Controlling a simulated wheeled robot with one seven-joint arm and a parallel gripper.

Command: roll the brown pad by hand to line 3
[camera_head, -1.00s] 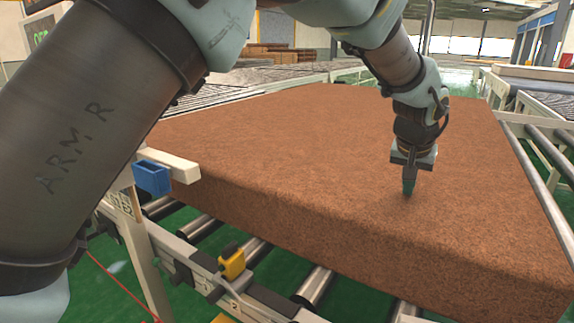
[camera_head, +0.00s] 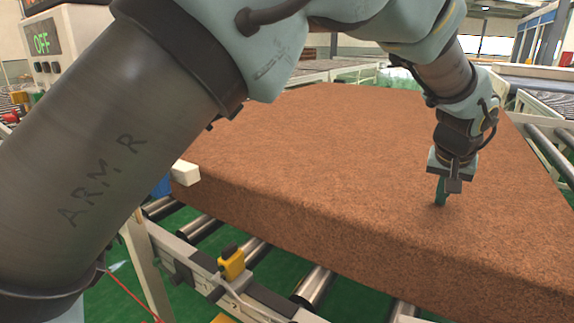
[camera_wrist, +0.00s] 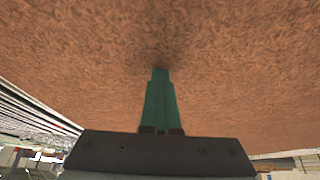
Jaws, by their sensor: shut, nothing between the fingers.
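The brown pad (camera_head: 330,160) is a thick, rough slab lying flat on a roller conveyor in the head view. It fills most of the wrist view (camera_wrist: 70,50). My gripper (camera_head: 440,200) points down at the pad's top, right of its middle, with green fingers shut and nothing between them. In the wrist view the shut fingertips (camera_wrist: 160,72) meet or nearly meet the pad surface, with a dark shadow at the tips. I cannot tell how hard they press. No line number 3 is readable in these views.
Metal rollers (camera_head: 313,287) show under the pad's near edge. A yellow box (camera_head: 231,262) sits on the near conveyor rail. A pale block (camera_head: 186,173) stands at the pad's left corner. More rollers (camera_head: 545,150) run along the right.

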